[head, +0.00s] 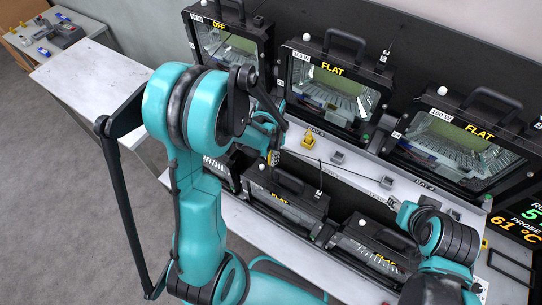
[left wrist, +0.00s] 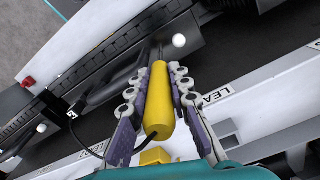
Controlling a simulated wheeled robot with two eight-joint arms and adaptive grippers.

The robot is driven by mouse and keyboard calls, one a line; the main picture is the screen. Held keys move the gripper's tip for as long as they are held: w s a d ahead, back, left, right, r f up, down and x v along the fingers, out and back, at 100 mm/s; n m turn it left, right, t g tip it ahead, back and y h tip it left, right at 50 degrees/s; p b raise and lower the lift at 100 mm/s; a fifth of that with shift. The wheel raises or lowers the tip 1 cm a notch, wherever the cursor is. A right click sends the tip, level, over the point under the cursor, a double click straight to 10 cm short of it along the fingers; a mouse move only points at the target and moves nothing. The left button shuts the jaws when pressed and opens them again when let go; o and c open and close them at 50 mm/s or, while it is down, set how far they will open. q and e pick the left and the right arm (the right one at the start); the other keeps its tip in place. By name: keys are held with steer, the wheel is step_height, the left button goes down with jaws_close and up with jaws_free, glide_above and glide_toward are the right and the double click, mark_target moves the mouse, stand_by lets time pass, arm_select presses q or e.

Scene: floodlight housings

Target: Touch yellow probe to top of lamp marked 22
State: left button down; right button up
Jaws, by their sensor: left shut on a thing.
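My left gripper (head: 273,157) is shut on the yellow probe (left wrist: 160,100), whose handle lies between both fingers in the left wrist view. The probe's thin dark tip points toward a black lamp housing, close to a white ball (left wrist: 179,40); I cannot tell whether it touches. Black lamps with handles stand in two rows: an upper lamp reading OFF (head: 228,42), two upper lamps reading FLAT (head: 333,90) (head: 455,145), and lower lamps (head: 285,200) (head: 370,245). I cannot read a 22 on any.
A yellow block (head: 308,141) sits on the pale shelf between the rows, with a dark cable nearby. A screen (head: 520,222) at right reads PROBE 61 °C. A pale table (head: 95,75) at left is mostly clear.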

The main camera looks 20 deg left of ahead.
arm_select(q)
steer(key=shift+r+p, duration=0.35)
steer(key=shift+r, duration=0.15)
steer(key=shift+r+p, duration=2.05)
steer(key=shift+r, duration=0.95)
steer(key=shift+f, duration=0.1)
